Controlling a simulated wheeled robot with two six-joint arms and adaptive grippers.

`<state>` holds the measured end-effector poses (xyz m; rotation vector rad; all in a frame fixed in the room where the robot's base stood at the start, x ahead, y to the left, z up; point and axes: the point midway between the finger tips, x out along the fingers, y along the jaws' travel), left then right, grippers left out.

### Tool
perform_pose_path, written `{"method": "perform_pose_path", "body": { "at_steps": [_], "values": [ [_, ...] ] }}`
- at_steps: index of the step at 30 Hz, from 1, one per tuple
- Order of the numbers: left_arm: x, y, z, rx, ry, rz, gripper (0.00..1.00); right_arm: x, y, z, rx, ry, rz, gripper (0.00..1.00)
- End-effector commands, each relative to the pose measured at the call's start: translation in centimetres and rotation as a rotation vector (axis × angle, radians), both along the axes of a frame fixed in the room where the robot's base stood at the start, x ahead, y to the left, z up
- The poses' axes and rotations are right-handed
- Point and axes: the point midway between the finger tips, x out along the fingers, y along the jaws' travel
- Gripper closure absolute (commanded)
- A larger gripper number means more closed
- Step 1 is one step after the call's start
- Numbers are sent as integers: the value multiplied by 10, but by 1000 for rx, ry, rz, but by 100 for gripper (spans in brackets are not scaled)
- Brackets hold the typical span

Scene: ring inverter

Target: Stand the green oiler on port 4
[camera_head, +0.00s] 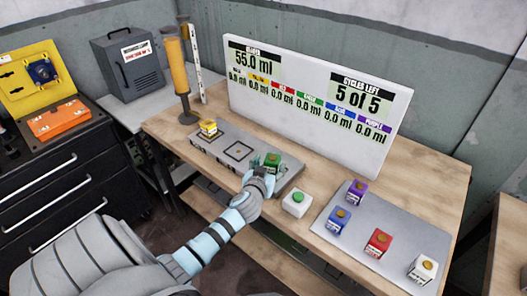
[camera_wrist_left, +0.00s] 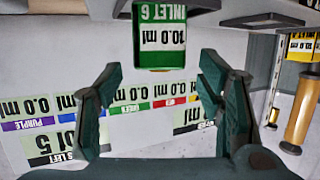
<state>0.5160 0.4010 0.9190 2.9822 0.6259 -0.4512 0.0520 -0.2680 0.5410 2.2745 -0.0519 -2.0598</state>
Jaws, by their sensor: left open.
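The green oiler (camera_head: 272,160) stands upright at the right part of a long grey port block (camera_head: 222,158). Left of it, an empty square outline (camera_head: 238,151) shows on the block's top. The port numbers are too small to read. My left gripper (camera_head: 262,174) is open, just in front of the green oiler. In the left wrist view the green oiler (camera_wrist_left: 165,38) appears upside down, labelled "INLET 6" and "10.0 ml". It lies in line with the gap between the fingertips (camera_wrist_left: 160,78), and nothing is held. My right gripper is not in view.
A yellow oiler (camera_head: 208,128) stands on the block's left end, near an amber cylinder (camera_head: 175,65). A display board (camera_head: 312,105) stands behind. A white box with a green button (camera_head: 297,202) is right. Purple, blue, red and white oilers stand on a grey plate (camera_head: 350,240).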

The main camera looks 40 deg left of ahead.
Motion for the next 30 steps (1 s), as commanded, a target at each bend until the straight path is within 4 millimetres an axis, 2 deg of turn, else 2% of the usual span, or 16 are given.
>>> {"method": "perform_pose_path", "body": {
  "at_steps": [3, 9, 27, 30],
  "values": [
    [-29, -13, 11, 0, 1, -2, 39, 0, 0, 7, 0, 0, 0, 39],
    [-63, -28, 21, -2, 0, -1, 39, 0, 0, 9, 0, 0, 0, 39],
    [-68, -30, 23, -1, 3, 1, 39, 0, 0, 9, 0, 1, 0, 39],
    [-84, -34, 13, -5, 68, 17, 39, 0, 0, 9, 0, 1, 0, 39]
  ]
}}
